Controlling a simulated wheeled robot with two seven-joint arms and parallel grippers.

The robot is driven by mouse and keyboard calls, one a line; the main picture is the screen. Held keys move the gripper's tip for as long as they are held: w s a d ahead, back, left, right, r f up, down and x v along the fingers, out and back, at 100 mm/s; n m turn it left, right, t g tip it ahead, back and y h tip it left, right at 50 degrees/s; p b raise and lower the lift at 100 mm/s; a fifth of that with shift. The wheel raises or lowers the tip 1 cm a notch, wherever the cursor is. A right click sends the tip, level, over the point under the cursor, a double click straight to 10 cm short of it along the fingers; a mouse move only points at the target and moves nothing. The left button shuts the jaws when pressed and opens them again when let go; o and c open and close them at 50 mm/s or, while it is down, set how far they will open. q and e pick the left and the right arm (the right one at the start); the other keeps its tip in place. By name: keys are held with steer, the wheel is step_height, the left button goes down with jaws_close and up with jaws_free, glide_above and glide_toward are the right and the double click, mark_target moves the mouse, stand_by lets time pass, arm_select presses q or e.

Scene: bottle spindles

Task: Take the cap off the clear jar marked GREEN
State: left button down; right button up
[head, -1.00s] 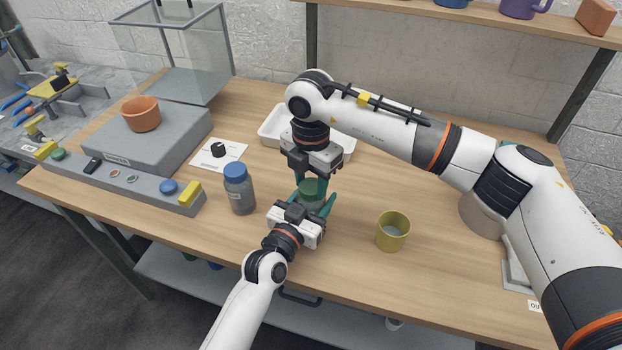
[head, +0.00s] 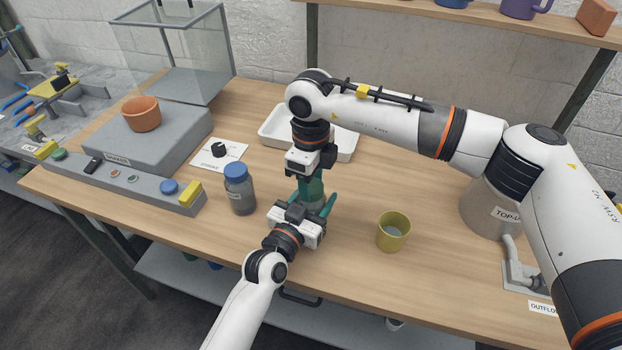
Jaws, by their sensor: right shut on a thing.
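The clear jar with a green top (head: 317,190) stands on the bench in the middle of the head view, largely hidden by both grippers; no marking on it can be read. My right gripper (head: 309,182) comes down from above and is shut on the cap at its top. My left gripper (head: 315,207) reaches in from the front, low at the bench, with one teal finger on each side of the jar. Whether these fingers touch the glass or stand apart from it is hidden.
A grey jar with a blue cap (head: 237,190) stands to the left, and a yellow cup (head: 393,231) to the right. A white tray (head: 347,146) lies behind my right gripper. A card with a black knob (head: 218,151) and a grey console (head: 130,182) lie left.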

steer(key=n, duration=0.8)
steer(key=shift+n, duration=0.4)
steer(key=n, duration=0.8)
steer(key=shift+r, duration=0.1)
steer(key=n, duration=0.4)
steer(key=shift+n, duration=0.4)
steer(key=n, duration=1.1)
steer(key=shift+n, duration=0.3)
